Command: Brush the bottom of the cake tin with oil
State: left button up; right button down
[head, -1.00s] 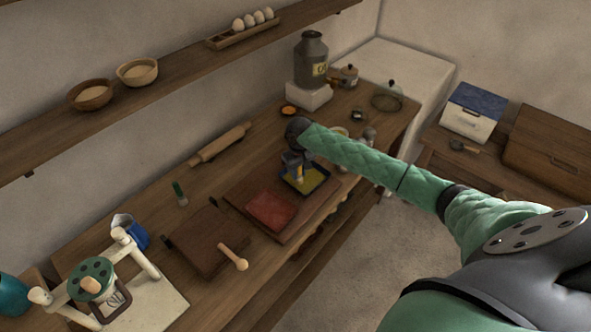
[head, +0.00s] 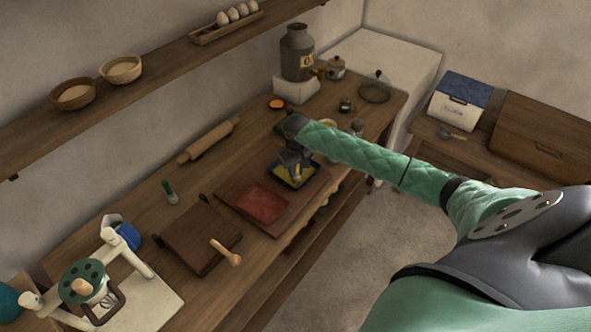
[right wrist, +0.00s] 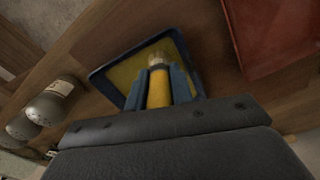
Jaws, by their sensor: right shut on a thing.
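The cake tin (head: 308,181) is a dark, shallow, square tin with a yellowish bottom, on a wooden board on the bench. It also shows in the right wrist view (right wrist: 122,76). My right gripper (head: 293,168) reaches down over the tin. Its blue fingers are shut on a brush with a yellow handle (right wrist: 159,92). The pale bristles (right wrist: 157,59) point into the tin, over its bottom; I cannot tell whether they touch it. A grey can (head: 296,55) with a partly readable label stands on a white block at the back. My left gripper is not in view.
A red square (head: 262,204) lies beside the tin. A brown board (head: 200,238), a wooden-handled tool (head: 226,252), a rolling pin (head: 209,140) and a small orange dish (head: 277,104) are on the bench. Several jars stand right of the tin. A shelf (head: 160,70) runs above.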

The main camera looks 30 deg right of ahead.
jog(key=shift+r, duration=3)
jog(key=shift+r, duration=1.45)
